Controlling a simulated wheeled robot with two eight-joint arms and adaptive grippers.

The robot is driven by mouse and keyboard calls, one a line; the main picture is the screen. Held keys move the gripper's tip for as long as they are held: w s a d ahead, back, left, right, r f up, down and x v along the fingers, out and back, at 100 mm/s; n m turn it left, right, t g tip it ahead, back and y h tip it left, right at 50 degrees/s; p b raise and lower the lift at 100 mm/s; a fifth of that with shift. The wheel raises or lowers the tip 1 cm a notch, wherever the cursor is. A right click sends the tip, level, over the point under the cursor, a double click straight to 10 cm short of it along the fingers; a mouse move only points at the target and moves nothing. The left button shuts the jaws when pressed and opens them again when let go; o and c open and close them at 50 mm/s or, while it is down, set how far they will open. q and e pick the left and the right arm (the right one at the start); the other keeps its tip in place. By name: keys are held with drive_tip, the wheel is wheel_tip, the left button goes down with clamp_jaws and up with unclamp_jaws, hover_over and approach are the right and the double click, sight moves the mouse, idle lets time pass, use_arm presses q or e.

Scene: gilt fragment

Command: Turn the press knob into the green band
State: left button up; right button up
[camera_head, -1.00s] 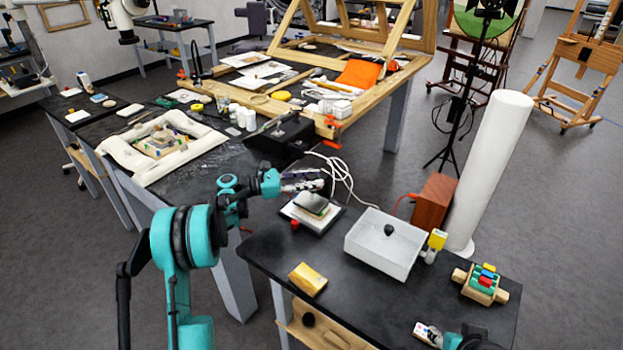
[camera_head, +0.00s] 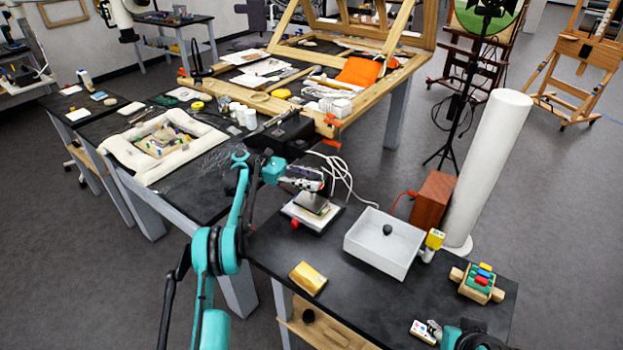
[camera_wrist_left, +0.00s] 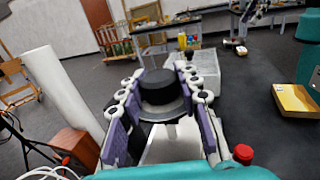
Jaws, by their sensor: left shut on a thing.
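The press (camera_head: 312,215) stands at the far left end of the black worktable, with a pale base. In the left wrist view its knob (camera_wrist_left: 160,88) is a black cylinder over a wider grey disc. My left gripper (camera_head: 305,180) is above the press, and in the wrist view its purple-padded fingers (camera_wrist_left: 160,105) lie on both sides of the knob, shut on it. The fingers hide the knob in the head view. I cannot make out the green band in any view.
A red button (camera_head: 294,224) sits beside the press. A white tray (camera_head: 372,262) with a small dark object, a yellow block (camera_head: 308,278) and a wooden rack (camera_head: 477,283) share the table. A brown box (camera_head: 433,200) and a tall white roll (camera_head: 490,165) stand behind. The table's front middle is clear.

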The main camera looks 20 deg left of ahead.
sight(313, 176)
idle(0.3)
use_arm(q)
drive_tip(key=o, duration=1.2)
drive_tip(key=shift+d, duration=0.1)
wheel_tip(313, 176, up, 10)
